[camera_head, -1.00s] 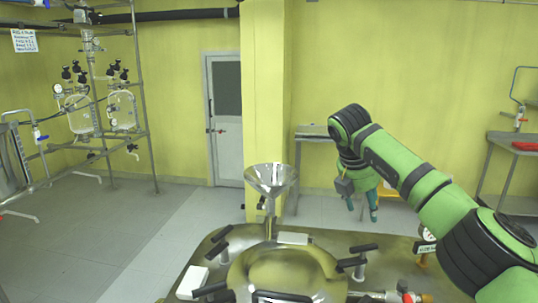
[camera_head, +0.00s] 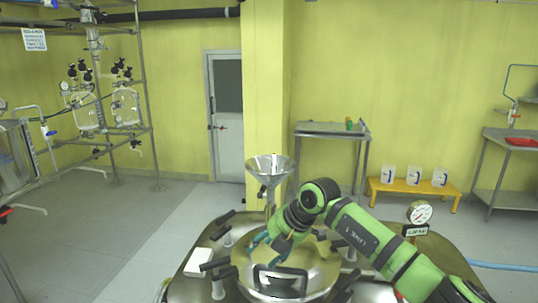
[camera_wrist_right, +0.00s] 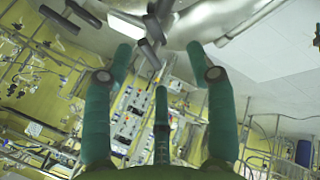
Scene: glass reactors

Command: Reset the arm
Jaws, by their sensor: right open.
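My right arm (camera_head: 368,240), green with black joints, reaches in from the lower right over the steel reactor lid. My right gripper (camera_head: 268,246) has teal fingers and hangs just above the lid, behind its dark handle (camera_head: 280,272). The fingers stand apart with nothing between them. In the right wrist view the gripper (camera_wrist_right: 161,62) is also spread and empty, with black clamp parts (camera_wrist_right: 150,40) of the lid beyond it. I cannot tell whether any finger touches the lid. My left gripper is not in view.
A steel funnel (camera_head: 270,170) stands right behind the lid. Black clamps (camera_head: 222,218) ring the lid, and a pressure gauge (camera_head: 420,213) rises at the right. A yellow bench (camera_head: 412,190) with several clear containers and a steel table (camera_head: 333,131) stand farther back.

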